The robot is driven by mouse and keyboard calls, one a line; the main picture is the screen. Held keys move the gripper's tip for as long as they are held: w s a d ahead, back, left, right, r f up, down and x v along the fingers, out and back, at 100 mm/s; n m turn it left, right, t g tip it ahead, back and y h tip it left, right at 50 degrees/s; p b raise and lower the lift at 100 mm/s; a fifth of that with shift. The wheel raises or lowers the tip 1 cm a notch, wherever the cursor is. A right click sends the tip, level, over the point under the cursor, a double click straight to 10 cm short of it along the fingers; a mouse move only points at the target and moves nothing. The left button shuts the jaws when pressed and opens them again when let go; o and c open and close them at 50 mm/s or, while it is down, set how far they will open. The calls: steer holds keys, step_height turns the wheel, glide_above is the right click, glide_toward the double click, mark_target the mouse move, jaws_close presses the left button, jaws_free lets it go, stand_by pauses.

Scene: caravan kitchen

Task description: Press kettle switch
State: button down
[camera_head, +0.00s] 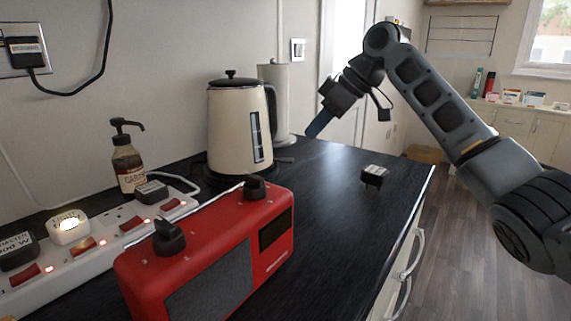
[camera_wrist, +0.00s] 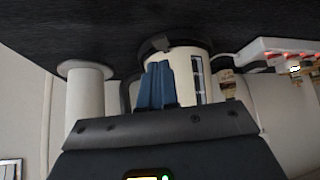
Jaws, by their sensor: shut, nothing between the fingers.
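The cream kettle (camera_head: 233,130) with a black lid and handle stands upright on its dark base near the wall. A small dark tab at the foot of its handle side (camera_head: 285,159) looks like the switch; its position is too small to read. My gripper (camera_head: 316,126) is to the right of the kettle, apart from it, with its blue fingers shut and empty. In the wrist view the picture is inverted; the shut fingers (camera_wrist: 157,85) overlap the kettle (camera_wrist: 187,68), and the tab (camera_wrist: 155,44) shows just beyond their tips.
A white paper roll (camera_head: 278,95) stands close behind the kettle. A red radio (camera_head: 213,248), a white power strip (camera_head: 100,242) and a soap bottle (camera_head: 128,162) are at left. A small dark block (camera_head: 374,175) sits on the otherwise clear right countertop (camera_head: 335,215).

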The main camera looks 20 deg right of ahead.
mark_target(291, 160)
steer(key=shift+a+f, duration=0.1)
steer(key=b+x, duration=0.4)
steer(key=x, duration=0.1)
steer(key=shift+f, duration=0.15)
steer(key=shift+w+a+f+b, duration=0.3)
steer(key=shift+a+f+b, duration=0.2)
steer(key=shift+b, duration=0.35)
steer(key=shift+f, duration=0.5)
steer(key=shift+s+d+r+p, duration=0.35)
steer(key=shift+d+p, duration=0.2)
steer(key=shift+p, duration=0.1)
steer(key=shift+s+d+r+p, duration=0.3)
steer(key=shift+s+d+p, duration=0.1)
steer(key=shift+d+p, duration=0.2)
steer(key=shift+s+d, duration=0.15)
steer(key=shift+f, duration=0.15)
